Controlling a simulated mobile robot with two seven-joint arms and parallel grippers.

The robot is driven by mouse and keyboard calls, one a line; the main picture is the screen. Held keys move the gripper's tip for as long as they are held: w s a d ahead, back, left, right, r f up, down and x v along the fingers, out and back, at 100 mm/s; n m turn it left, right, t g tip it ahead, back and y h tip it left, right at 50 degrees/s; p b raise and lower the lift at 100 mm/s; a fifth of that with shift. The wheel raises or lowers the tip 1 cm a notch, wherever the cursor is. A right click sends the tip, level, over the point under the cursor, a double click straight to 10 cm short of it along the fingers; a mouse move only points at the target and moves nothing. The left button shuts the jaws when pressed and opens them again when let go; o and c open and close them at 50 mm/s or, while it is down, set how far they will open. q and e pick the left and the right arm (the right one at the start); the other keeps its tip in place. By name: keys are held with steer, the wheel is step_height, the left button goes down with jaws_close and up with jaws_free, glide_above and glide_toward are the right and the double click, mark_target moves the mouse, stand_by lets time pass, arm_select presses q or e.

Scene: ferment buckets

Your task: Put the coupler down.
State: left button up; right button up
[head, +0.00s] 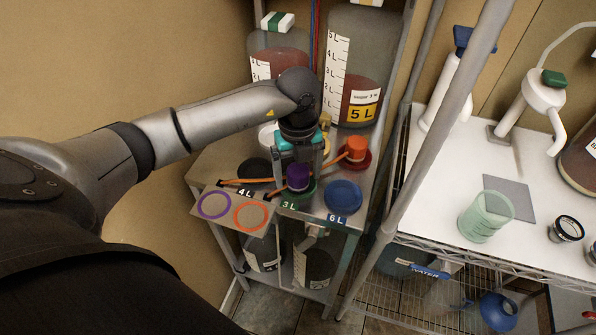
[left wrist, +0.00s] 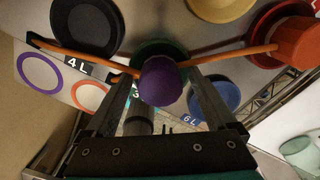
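The purple coupler (head: 298,177) is between the fingers of my left gripper (head: 299,172). In the left wrist view the purple coupler (left wrist: 162,82) fills the gap between the fingertips, and the gripper looks shut on it. It shows over the green disc (left wrist: 158,52) at the 3 L label; I cannot tell whether it touches the disc. An orange hose (left wrist: 85,58) runs left from it, and another stretch runs right to the orange coupler (head: 355,147). The orange coupler stands at the red disc (head: 357,162). My right gripper is not in view.
Purple (head: 214,205) and orange (head: 251,216) rings mark a board at the stand's front left. A blue disc (head: 343,196), a black disc (head: 256,168) and a yellow disc (left wrist: 222,6) lie nearby. Large buckets (head: 352,60) stand behind; a metal post (head: 445,120) rises at the right.

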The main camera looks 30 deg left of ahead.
mark_target(298, 170)
arm_select(q)
steer(key=shift+r, duration=0.1)
steer(key=shift+r, duration=0.3)
step_height(298, 170, up, 12)
steer(key=shift+f+p, duration=0.2)
steer(key=shift+p, duration=0.25)
steer(key=shift+f, duration=0.1)
